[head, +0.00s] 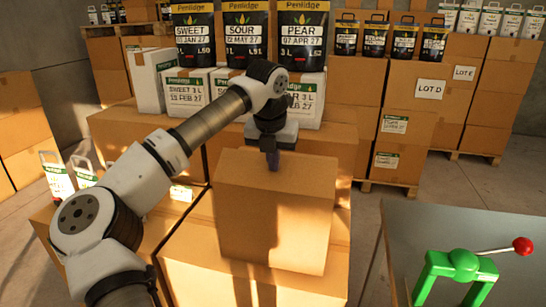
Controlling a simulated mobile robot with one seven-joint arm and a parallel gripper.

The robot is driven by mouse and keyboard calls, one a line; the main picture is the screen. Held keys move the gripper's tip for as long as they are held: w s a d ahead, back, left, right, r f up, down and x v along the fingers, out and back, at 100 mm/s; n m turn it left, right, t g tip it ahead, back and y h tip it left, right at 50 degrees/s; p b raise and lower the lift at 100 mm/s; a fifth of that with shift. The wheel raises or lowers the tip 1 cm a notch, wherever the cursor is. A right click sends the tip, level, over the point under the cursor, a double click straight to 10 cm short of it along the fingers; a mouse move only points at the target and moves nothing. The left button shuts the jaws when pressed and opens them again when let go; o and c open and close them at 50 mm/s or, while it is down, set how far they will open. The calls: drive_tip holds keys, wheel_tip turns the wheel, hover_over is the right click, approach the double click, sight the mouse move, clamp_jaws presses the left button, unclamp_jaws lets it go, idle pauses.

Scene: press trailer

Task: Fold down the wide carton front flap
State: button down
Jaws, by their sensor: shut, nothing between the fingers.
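The wide brown carton (272,228) sits in the middle of the head view on top of larger brown boxes. Its front face and a sloping upper panel (308,172) show. I cannot tell whether that upper panel is the front flap or the carton's top. My gripper (273,166) points down at the upper panel, near its middle, with its fingers shut and empty. The fingertips overlap the panel in the picture; whether they touch it is not clear. The carton's inside and its back are hidden.
White cartons (305,97) and black Penridge pouches (302,35) stand just behind my gripper. A grey table (430,225) with a green press (462,265) and red-knobbed lever (522,245) is at right. Stacked boxes (428,95) stand at the back right. Bare floor lies between.

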drive_tip(key=shift+w+d+f, duration=0.2)
drive_tip(key=shift+w+f, duration=0.25)
drive_tip(key=shift+w, duration=0.15)
drive_tip(key=shift+w+d+f, duration=0.15)
drive_tip(key=shift+w+f, duration=0.25)
drive_tip(key=shift+w, duration=0.15)
drive_tip(key=shift+f, duration=0.1)
drive_tip(key=shift+f+b, duration=0.45)
drive_tip(key=shift+f, duration=0.1)
drive_tip(key=w+d+p+v, duration=0.1)
drive_tip(key=w+v, duration=0.2)
drive_tip(key=v, duration=1.1)
drive_tip(key=shift+r, duration=0.75)
